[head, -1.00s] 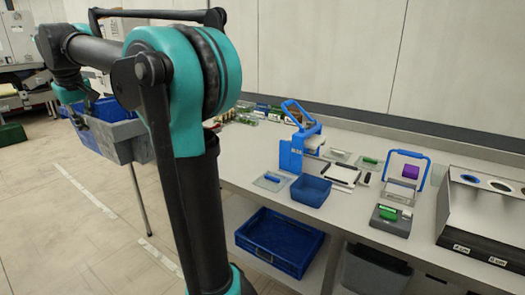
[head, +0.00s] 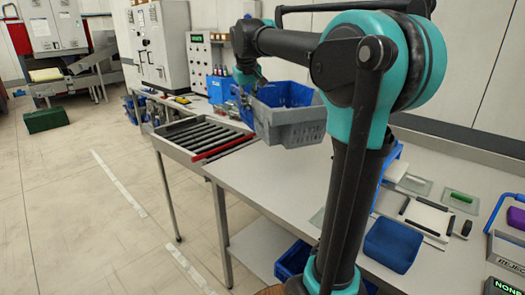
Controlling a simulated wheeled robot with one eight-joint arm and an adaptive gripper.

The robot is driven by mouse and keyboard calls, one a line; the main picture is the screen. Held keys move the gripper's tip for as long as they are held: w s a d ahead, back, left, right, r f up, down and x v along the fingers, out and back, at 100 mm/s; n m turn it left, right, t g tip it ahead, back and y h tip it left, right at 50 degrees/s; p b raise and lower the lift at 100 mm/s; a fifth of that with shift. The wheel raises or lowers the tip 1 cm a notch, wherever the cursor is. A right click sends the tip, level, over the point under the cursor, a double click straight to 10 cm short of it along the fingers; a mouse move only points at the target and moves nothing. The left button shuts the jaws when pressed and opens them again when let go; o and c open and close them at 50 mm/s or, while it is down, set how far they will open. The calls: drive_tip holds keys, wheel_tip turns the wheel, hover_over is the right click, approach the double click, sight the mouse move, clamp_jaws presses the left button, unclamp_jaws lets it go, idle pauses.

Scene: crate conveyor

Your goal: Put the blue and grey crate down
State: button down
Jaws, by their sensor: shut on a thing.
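The blue and grey crate (head: 290,122) hangs in the air in the head view, just left of my arm's upright link. It has a grey front wall and a blue inside and left part. My gripper (head: 246,92) is at the crate's left end and is shut on it. The fingertips are small and partly hidden. The crate appears above the near end of the roller conveyor (head: 190,132) and the bench top (head: 262,185). How high it is above them is hard to tell.
The conveyor has dark rollers and a red bar at its right end. Grey machines (head: 163,50) stand behind. A green box (head: 46,118) is on the open floor at left.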

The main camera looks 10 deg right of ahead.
wheel_tip(320, 180, down, 17)
drive_tip(key=shift+w, duration=0.35)
drive_tip(key=c, duration=1.5)
unclamp_jaws()
